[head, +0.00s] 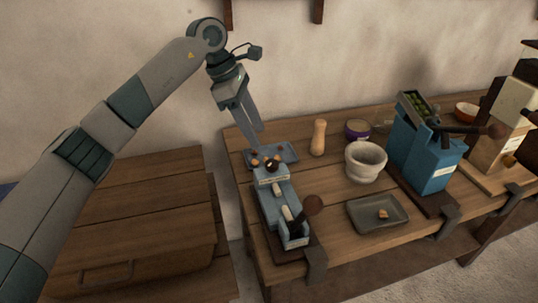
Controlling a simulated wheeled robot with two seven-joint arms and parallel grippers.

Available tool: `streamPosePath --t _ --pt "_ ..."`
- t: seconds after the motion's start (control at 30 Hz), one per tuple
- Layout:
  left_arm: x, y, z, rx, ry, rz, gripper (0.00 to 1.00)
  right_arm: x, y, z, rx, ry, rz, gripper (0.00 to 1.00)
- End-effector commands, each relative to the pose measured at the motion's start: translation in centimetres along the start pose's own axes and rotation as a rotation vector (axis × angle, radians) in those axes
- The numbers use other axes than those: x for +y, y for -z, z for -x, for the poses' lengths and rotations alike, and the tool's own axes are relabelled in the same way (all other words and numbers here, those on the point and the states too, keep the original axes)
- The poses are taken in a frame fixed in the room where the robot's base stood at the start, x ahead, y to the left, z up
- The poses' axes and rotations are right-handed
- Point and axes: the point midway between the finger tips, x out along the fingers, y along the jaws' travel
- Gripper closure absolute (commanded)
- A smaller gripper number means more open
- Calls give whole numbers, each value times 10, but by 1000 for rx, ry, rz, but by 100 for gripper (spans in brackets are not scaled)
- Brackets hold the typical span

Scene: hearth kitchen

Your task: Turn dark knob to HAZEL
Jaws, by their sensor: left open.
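A dark knob (270,166) sits on top of a small blue clamped device (271,196) near the table's left end. A pale label plate lies just in front of the knob; its lettering is too small to read, so I cannot tell which setting the knob points to. My left gripper (258,138) hangs above and behind the knob with its fingers pointing down. It is open, and its tips look close to the knob; I cannot tell whether they touch anything. My right gripper is out of view.
A blue tray (289,149) with small brown pieces lies behind. A wooden pestle (318,138), white mortar (365,161), grey dish (370,217) and larger blue machine (423,151) stand to the right.

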Motion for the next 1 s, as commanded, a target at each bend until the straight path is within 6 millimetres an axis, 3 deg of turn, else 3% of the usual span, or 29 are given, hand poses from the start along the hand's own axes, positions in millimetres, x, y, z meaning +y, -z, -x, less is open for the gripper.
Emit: streamPosePath --t 0.3,0.5,0.7,1.0 --pt "-1 -1 -57 -1 3 0 53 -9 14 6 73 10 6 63" --pt "0 0 -84 -1 2 1 53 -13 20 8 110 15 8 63" --pt "0 0 -96 0 0 0 53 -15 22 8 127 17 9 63" --pt "0 0 -98 0 0 0 53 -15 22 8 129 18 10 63"
